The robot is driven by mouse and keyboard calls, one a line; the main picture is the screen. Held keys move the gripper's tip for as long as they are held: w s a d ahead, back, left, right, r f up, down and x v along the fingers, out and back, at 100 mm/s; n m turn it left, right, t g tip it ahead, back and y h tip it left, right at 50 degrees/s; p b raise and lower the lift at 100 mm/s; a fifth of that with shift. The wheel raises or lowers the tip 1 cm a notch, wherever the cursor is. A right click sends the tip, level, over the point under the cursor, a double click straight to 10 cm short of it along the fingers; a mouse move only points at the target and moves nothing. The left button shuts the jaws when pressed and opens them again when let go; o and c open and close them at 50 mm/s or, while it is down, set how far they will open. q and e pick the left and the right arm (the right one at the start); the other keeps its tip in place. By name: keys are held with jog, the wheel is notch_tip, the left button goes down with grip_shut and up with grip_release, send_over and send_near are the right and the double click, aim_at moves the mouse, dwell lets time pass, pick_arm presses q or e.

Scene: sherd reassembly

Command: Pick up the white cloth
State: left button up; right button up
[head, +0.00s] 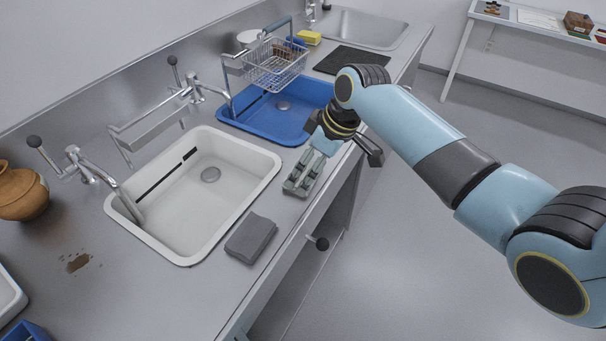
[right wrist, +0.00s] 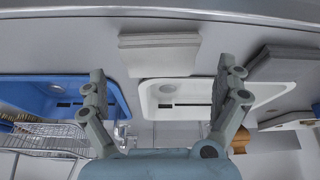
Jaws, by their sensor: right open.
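The white cloth (right wrist: 160,60) shows in the right wrist view as a pale, folded, flat pad on the steel counter, between the blue basin and the white basin. My right gripper (right wrist: 161,72) is open and empty, with one finger on either side of the cloth in that view. I cannot tell how high the fingers are above it. In the head view my right gripper (head: 300,184) points down over the counter's front edge, and the white cloth cannot be made out there, likely behind the gripper. My left gripper is not in view.
A darker grey folded cloth (head: 251,238) lies in front of the white basin (head: 268,172). The blue basin (head: 247,133) is behind my right gripper, with a wire rack (head: 275,68) above it. Taps line the back. A clay jug (head: 22,192) stands at far left.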

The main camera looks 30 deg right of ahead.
jog(key=x, duration=0.2)
jog(key=shift+w+a+f, duration=0.15)
jog(key=shift+f, duration=0.2)
jog(key=c, duration=0.9)
jog(key=shift+r, duration=0.15)
jog(key=r, duration=0.4)
jog(key=shift+s+r, duration=0.1)
jog(key=shift+s, duration=0.1)
jog(key=s+d+r, duration=0.1)
jog(key=s+r, duration=0.1)
jog(key=s, duration=0.1)
jog(key=s+d+r, duration=0.2)
jog(key=s, duration=0.1)
jog(key=s+d+r, duration=0.2)
jog(key=s, duration=0.2)
jog(key=shift+d+r, duration=0.15)
jog(key=shift+r, duration=0.15)
